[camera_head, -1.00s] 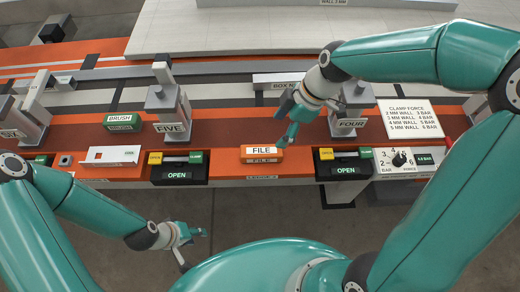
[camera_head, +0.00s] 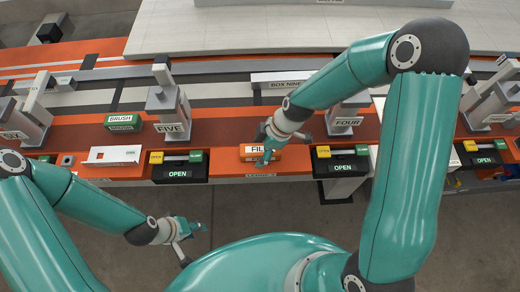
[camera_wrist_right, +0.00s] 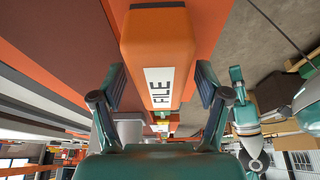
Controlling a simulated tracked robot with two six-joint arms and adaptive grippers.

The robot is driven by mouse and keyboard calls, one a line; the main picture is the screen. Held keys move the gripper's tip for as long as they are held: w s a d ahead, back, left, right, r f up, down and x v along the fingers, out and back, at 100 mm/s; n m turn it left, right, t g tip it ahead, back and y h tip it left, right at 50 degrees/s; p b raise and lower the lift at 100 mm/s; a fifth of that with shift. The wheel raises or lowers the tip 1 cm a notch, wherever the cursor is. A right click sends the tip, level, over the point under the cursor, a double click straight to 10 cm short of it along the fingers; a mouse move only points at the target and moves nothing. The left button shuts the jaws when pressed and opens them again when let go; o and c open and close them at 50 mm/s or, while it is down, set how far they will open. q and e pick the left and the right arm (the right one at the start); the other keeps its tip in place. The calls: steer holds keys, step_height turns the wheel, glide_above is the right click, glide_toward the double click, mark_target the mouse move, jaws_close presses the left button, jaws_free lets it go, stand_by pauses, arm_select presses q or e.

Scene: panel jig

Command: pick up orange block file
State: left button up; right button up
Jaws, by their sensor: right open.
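The orange block file (camera_head: 247,153) sits on the orange front ledge of the bench, with a white FILE label on top. In the right wrist view the file (camera_wrist_right: 158,48) lies between the two fingers, label facing up. My right gripper (camera_head: 265,152) is over the file in the head view and covers part of its label. In the wrist view my right gripper (camera_wrist_right: 160,90) is open, with gaps between both fingers and the block. My left gripper (camera_head: 191,234) is low at the left, in front of the bench and away from it; its fingers appear apart.
A green brush block (camera_head: 122,122) and a white bracket (camera_head: 112,155) are to the left. The clamp FIVE (camera_head: 170,120) and clamp FOUR (camera_head: 345,118) stand behind. Button boxes (camera_head: 178,172) and (camera_head: 342,165) flank the file. The floor in front is clear.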

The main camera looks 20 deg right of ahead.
mark_target(260, 149)
steer(key=shift+f, duration=0.1)
steer(key=shift+c, duration=0.2)
jaws_close()
steer(key=shift+r, duration=0.2)
step_height(260, 149, up, 20)
steer(key=b, duration=0.1)
stand_by(0.5)
steer(key=shift+f, duration=0.1)
